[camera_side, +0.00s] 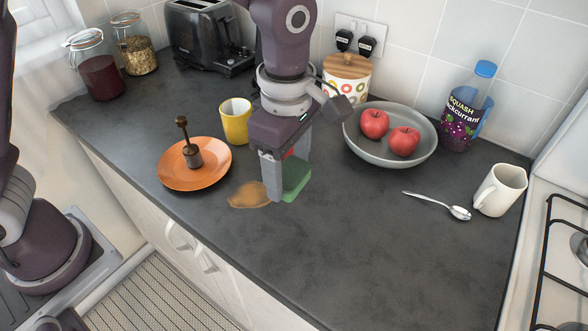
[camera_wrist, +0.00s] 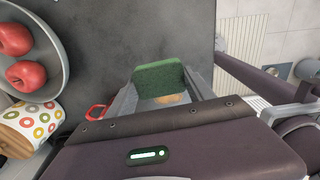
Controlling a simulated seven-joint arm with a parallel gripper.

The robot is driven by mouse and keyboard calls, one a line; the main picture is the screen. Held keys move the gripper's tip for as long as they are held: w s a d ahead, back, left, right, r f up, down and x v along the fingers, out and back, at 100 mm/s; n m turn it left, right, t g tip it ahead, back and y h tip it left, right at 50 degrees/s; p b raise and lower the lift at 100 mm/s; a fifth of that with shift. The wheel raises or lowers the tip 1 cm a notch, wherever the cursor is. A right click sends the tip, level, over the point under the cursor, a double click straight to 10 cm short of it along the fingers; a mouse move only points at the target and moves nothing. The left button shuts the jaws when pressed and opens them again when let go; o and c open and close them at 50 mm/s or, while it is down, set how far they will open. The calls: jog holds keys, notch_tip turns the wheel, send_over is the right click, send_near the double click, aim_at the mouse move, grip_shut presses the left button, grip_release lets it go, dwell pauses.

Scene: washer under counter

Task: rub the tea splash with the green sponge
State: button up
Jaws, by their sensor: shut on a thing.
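The green sponge (camera_side: 295,178) is in my gripper (camera_side: 287,190), just above or at the dark counter. The gripper is shut on it. In the wrist view the sponge (camera_wrist: 160,75) shows between the fingers of my gripper (camera_wrist: 160,88). The tea splash (camera_side: 249,194) is a brown-orange patch on the counter, just left of the sponge in the side view. In the wrist view part of the splash (camera_wrist: 168,99) shows between the fingers. Whether the sponge touches the counter or the splash I cannot tell.
An orange plate (camera_side: 193,178) with a dark-handled tool (camera_side: 190,145) and a yellow mug (camera_side: 236,121) stand left of my gripper. A grey bowl (camera_side: 390,158) with red apples stands right. The front counter is clear.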

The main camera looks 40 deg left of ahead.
aim_at(274, 203)
jog(key=s+a+f, duration=0.2)
jog(key=a, duration=1)
jog(key=shift+s+a+f, duration=0.1)
jog(key=shift+s+f, duration=0.05)
jog(key=shift+f, duration=1.65)
jog(key=shift+s+a+f, duration=0.1)
jog(key=shift+s+f, duration=0.05)
jog(key=shift+f, duration=1.65)
jog(key=shift+w+d+f, duration=0.1)
jog(key=shift+d+f, duration=0.2)
jog(key=shift+d+r, duration=0.2)
jog(key=shift+d, duration=0.2)
jog(key=shift+c, duration=0.6)
jog(key=shift+d+f, duration=0.15)
jog(key=shift+d, duration=0.8)
jog(key=shift+d+f, duration=0.1)
jog(key=shift+d, duration=2.25)
jog(key=shift+w, duration=0.85)
jog(key=shift+a, duration=3.9)
jog(key=shift+w, duration=0.7)
jog(key=shift+w+d, duration=0.1)
jog(key=shift+d, duration=3.2)
jog(key=shift+d+r, duration=0.15)
jog(key=shift+d, duration=0.45)
jog(key=shift+r, duration=3.9)
